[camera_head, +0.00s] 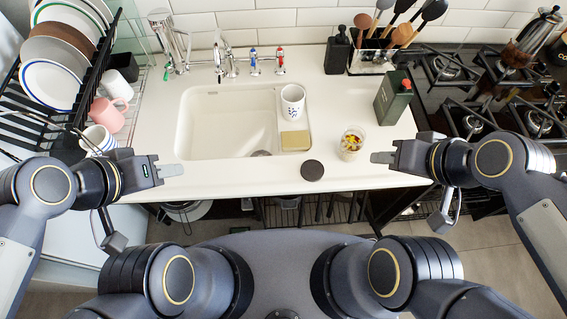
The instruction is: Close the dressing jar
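A small clear jar (352,143) with colourful contents stands upright on the white counter, right of the sink; its top appears uncovered. A dark round lid (312,170) lies flat on the counter, left of the jar and nearer to me. My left gripper (172,170) is over the counter's front left part, well left of the lid and touching nothing visible. My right gripper (382,157) is just right of the jar, apart from it. Each gripper's fingers overlap in this view, so their opening is hidden.
The sink (225,120) holds a white patterned cup (293,101) and a sponge (295,140) on its right ledge. A dish rack (75,70) is left, the gas hob (490,90) right. The front counter strip is clear around the lid.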

